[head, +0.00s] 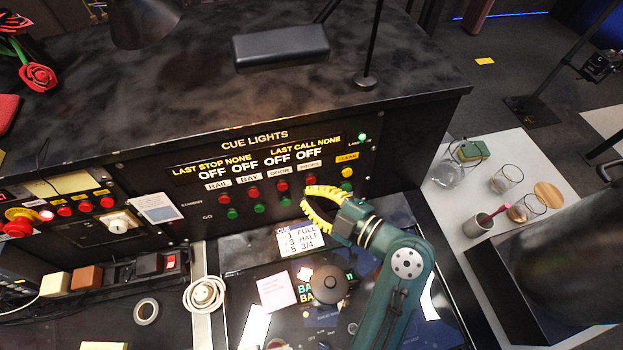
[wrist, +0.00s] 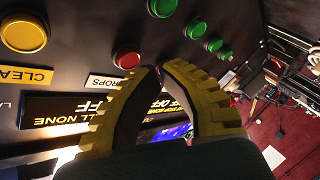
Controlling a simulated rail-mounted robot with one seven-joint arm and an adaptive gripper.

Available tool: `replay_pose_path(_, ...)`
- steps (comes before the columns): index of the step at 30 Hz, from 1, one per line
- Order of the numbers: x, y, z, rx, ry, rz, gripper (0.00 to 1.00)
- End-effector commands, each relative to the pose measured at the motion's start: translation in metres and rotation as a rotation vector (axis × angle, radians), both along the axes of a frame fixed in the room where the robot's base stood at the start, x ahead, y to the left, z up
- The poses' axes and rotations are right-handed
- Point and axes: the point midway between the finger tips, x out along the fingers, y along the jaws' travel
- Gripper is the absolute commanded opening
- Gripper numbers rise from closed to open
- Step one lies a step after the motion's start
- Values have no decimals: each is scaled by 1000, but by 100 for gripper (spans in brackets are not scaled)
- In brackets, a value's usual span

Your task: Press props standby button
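The cue lights panel (head: 210,180) carries a row of red buttons above a row of green ones, with STANDBY and GO lettering at its left. The props red button (head: 311,180) is in the rightmost red column, under the PROPS label; in the wrist view it (wrist: 127,58) lies just left of the fingertips, by the PROPS label (wrist: 105,82). My gripper (head: 304,197) has its yellow fingers brought together at the tips, with nothing held. In the wrist view the tips (wrist: 160,67) stand beside the button, apart from it in the picture. The props green button (wrist: 162,7) is hidden in the head view.
A yellow button (head: 347,172) sits right of the props column and shows large in the wrist view (wrist: 25,33). A dark knob (head: 329,284) and a lettered card (head: 300,240) are on the desk below. A side table (head: 450,205) with glassware stands right.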

Motion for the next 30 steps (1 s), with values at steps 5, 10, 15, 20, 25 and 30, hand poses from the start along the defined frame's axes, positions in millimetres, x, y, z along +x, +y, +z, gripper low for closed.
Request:
replay_pose_path(5, 0, 0, 0, 0, 0, 0, 0)
replay_pose_path(10, 0, 0, 0, 0, 0, 0, 0)
replay_pose_path(15, 0, 0, -1, 0, 0, 0, 0)
replay_pose_path(20, 4, 1, -3, -1, -2, 0, 0)
replay_pose_path(25, 8, 3, -3, 0, -1, 1, 0)
replay_pose_path(30, 8, 3, -1, 0, 0, 0, 0)
